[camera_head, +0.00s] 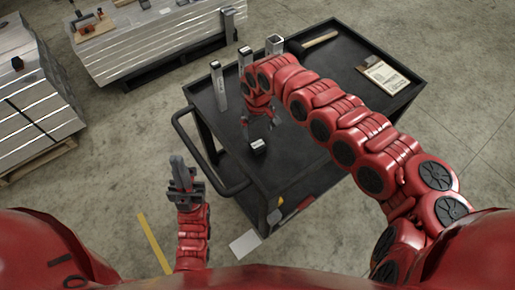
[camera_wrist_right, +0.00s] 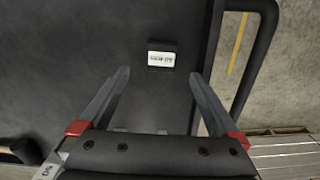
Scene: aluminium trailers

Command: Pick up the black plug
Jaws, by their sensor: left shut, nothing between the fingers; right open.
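The black plug (camera_head: 258,147) is a small dark block with a white label on the black cart top, near the cart's handle side. In the right wrist view the plug (camera_wrist_right: 161,46) lies just beyond the fingertips, roughly centred between them. My right gripper (camera_head: 259,121) is open above the cart, close to the plug and not around it; its two fingers show apart in the right wrist view (camera_wrist_right: 160,75). My left gripper (camera_head: 177,160) is shut and empty, off the cart to the left of the handle.
The black cart (camera_head: 392,97) has a raised rim and a handle (camera_head: 204,175). Metal square tubes (camera_head: 218,87) stand at its far left, with a hammer (camera_head: 319,40) and a clipboard (camera_head: 382,75) at the back. A yellow-handled tool (camera_head: 276,212) lies near the front corner. Aluminium stacks (camera_head: 150,46) stand behind.

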